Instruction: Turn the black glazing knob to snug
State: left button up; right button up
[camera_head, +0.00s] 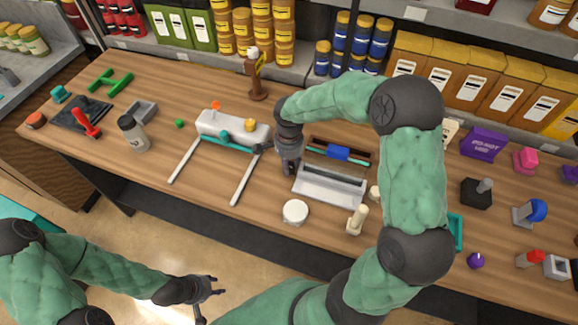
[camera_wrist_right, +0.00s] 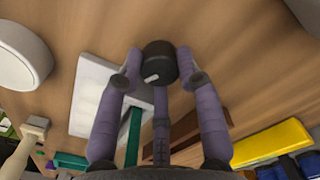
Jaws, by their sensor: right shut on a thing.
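The black knob (camera_wrist_right: 158,62) shows in the right wrist view as a dark round cap with a small pale mark on it. The fingers of my right gripper (camera_wrist_right: 160,75) close around it and touch its sides. In the head view my right gripper (camera_head: 289,165) points down at the table, between the white device with teal trim (camera_head: 232,128) and the grey metal tray (camera_head: 328,187). The knob cannot be made out there, as the gripper hides it. My left gripper (camera_head: 208,297) is low in front of the table, with its fingers apart and empty.
A white round lid (camera_head: 295,212) and a cream post (camera_head: 356,220) stand near the front edge. A brown tray with a blue piece (camera_head: 340,153) lies right of my right gripper. A brown bottle (camera_head: 256,75) stands behind.

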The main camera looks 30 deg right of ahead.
jog(key=shift+m+b, duration=0.3)
jog(key=shift+m, duration=0.6)
jog(key=o, duration=1)
jog(key=shift+o, duration=0.7)
jog(key=shift+a, duration=0.1)
jog(key=shift+w+r, duration=0.1)
jog(key=shift+r, duration=3.9)
